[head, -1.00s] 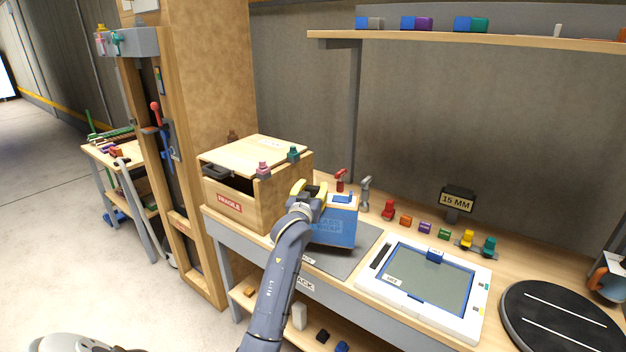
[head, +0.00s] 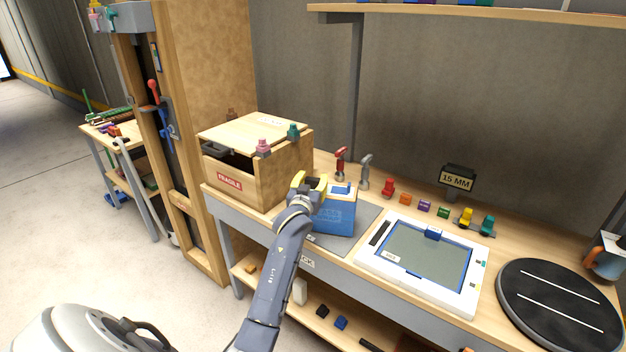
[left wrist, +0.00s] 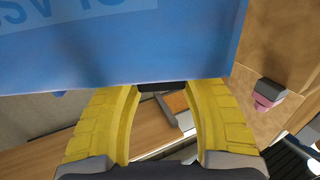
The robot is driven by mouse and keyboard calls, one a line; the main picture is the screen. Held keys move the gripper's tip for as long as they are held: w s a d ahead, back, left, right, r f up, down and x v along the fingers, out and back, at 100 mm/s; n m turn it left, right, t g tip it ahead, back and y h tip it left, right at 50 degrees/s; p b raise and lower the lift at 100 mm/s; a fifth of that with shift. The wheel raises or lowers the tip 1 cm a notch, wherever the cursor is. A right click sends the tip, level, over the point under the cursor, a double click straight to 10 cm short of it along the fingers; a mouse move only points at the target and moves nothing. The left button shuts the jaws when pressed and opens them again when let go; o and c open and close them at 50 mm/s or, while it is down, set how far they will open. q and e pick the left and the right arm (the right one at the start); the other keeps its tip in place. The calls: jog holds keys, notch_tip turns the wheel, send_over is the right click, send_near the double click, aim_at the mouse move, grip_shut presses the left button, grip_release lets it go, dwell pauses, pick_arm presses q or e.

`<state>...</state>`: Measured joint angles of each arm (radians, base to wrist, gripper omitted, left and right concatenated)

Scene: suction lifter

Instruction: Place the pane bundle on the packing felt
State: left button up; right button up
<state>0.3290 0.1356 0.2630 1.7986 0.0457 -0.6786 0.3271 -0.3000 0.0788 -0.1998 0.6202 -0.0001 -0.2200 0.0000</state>
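The pane bundle (head: 333,213) is an upright blue block with a pale top edge, over the grey packing felt (head: 366,222) on the bench. I cannot tell whether its underside touches the felt. My left gripper (head: 310,186) is at the bundle's upper left side. In the left wrist view, its yellow fingers (left wrist: 165,86) stand apart, with a dark part between the tips and the bundle's blue face (left wrist: 120,50) above them. It appears shut on the bundle; the exact contact is hidden. My right gripper is in neither view.
A wooden crate (head: 229,183) marked FRAGILE stands close left of the bundle. A white-framed panel (head: 372,268) lies to the right, then a black round turntable (head: 548,315). Red (head: 340,163) and grey (head: 364,172) upright tools and small coloured pieces stand behind.

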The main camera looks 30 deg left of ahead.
pick_arm(q)
jog(key=o, duration=0.4)
jog(key=v, duration=1.2)
